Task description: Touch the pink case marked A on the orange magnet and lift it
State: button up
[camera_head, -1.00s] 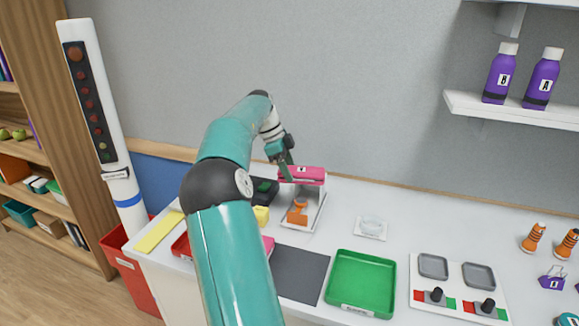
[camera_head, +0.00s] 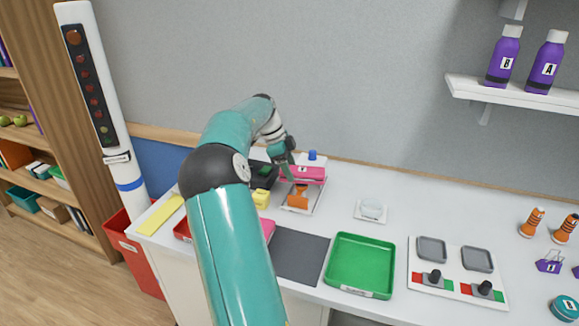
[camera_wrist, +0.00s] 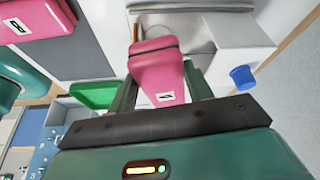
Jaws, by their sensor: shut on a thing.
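The pink case (camera_head: 303,174) is between the fingers of my gripper (camera_head: 288,160), just above the orange magnet (camera_head: 298,197) in the head view. I cannot tell whether case and magnet touch. In the wrist view my gripper (camera_wrist: 160,98) is shut on the pink case (camera_wrist: 153,63), whose white label faces the wrist; its letter is too small to read surely. Only a sliver of orange shows beside the case there; the case hides the rest.
A second pink case (camera_wrist: 35,18) with a label lies at the wrist view's upper left. A blue object (camera_head: 312,155) stands behind the held case. A small clear dish (camera_head: 371,211) is to the right.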

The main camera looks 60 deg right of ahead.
jog(key=shift+f, duration=0.4)
dwell(0.8)
jog(key=shift+r, duration=1.05)
dwell(1.6)
jog(key=shift+r, duration=3.15)
